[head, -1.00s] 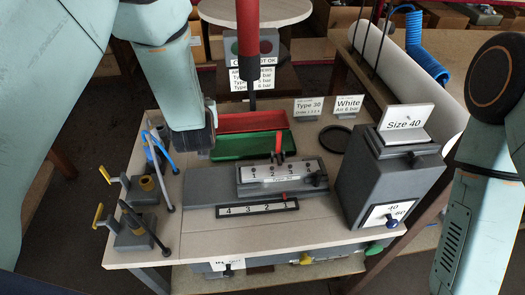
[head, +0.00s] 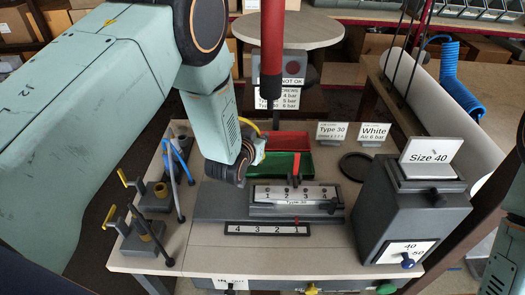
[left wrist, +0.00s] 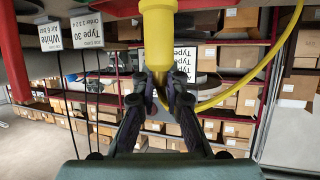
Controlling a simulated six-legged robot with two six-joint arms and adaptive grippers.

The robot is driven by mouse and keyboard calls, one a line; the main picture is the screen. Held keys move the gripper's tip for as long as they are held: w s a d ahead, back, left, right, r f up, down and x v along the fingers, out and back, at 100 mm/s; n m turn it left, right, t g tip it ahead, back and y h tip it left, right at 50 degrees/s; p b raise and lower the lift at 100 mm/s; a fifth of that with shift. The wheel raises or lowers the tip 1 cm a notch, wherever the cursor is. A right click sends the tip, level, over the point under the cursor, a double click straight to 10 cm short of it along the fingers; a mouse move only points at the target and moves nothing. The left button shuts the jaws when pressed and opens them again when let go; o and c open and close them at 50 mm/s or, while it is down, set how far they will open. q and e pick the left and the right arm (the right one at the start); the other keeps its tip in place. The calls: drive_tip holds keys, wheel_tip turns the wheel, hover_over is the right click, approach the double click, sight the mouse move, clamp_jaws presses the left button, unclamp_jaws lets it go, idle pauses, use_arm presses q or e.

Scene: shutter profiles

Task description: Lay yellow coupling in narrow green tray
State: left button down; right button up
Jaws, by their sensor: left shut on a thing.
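My left gripper (left wrist: 155,95) is shut on the yellow coupling (left wrist: 158,40), a thick yellow cylinder, in the left wrist view. A yellow hose (left wrist: 240,82) curves away from it to the right. In the head view, my left gripper (head: 248,160) hangs over the table just left of the green tray (head: 288,165), covering its left end. Only a little yellow shows beside the gripper there. The green tray lies in front of a red tray (head: 290,140). My right arm shows at the right edge; its gripper is out of view.
A grey fixture (head: 290,208) with numbered strips lies in front of the trays. A grey "Size 40" box (head: 412,215) stands at right. Posts and yellow-handled clamps (head: 148,195) stand at left. A red-and-black tool (head: 272,50) hangs above the trays.

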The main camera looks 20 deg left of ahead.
use_arm(q)
drive_tip(key=f, duration=0.3)
drive_tip(key=shift+s+d+f, duration=0.1)
drive_tip(key=shift+d+f, duration=0.05)
drive_tip(key=shift+d, duration=0.25)
drive_tip(key=shift+f, duration=0.3)
drive_tip(key=shift+a+f, duration=0.1)
drive_tip(key=shift+a, duration=0.15)
drive_tip(key=shift+d+f+b, duration=0.1)
drive_tip(key=shift+d+b, duration=0.05)
drive_tip(key=shift+b, duration=0.15)
drive_tip(key=c, duration=1.8)
unclamp_jaws()
drive_tip(key=shift+c, duration=0.2)
drive_tip(key=o, duration=0.4)
drive_tip(key=shift+f, duration=0.15)
drive_tip(key=shift+o, duration=0.2)
